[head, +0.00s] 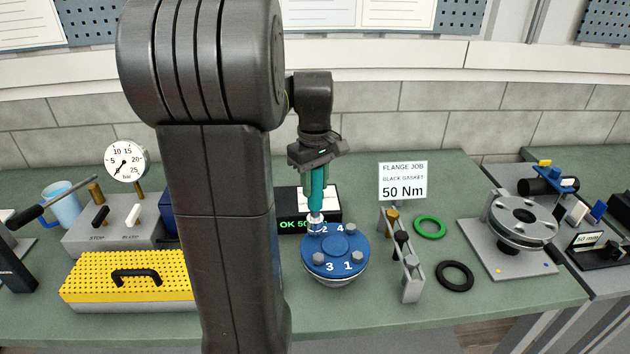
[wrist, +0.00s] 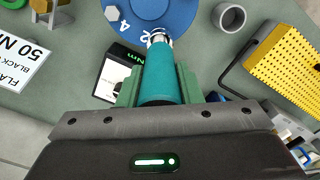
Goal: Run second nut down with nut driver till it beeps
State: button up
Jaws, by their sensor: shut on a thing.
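My gripper (head: 316,186) is shut on a teal nut driver (head: 317,201), which points down, nearly upright. The driver's silver socket end (head: 315,222) is at the far-left nut position of the blue round flange (head: 338,243), beside the number 2. The nut there is hidden by the socket. The flange is marked 1 to 4, and hex heads show beside 1, 3 and 4. In the wrist view the teal driver (wrist: 160,77) sits between the green jaws and reaches the blue flange (wrist: 168,12). A black display (head: 297,225) behind shows green text "OK 50", partly hidden.
A sign (head: 403,181) reads "FLANGE JOB, BLACK GASKET, 50 Nm". A metal rack (head: 411,279), green ring (head: 429,227) and black ring (head: 454,276) lie right of the flange. A yellow perforated box (head: 95,283) stands left. A grey flange fixture (head: 520,220) stands far right.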

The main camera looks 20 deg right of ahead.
jog(key=shift+f+b, duration=0.45)
jog(key=shift+f, duration=0.45)
dwell(0.3)
jog(key=shift+s+a+f, duration=0.1)
jog(key=shift+s+f, duration=0.1)
jog(key=shift+f, duration=0.05)
jog(key=shift+c, duration=0.5)
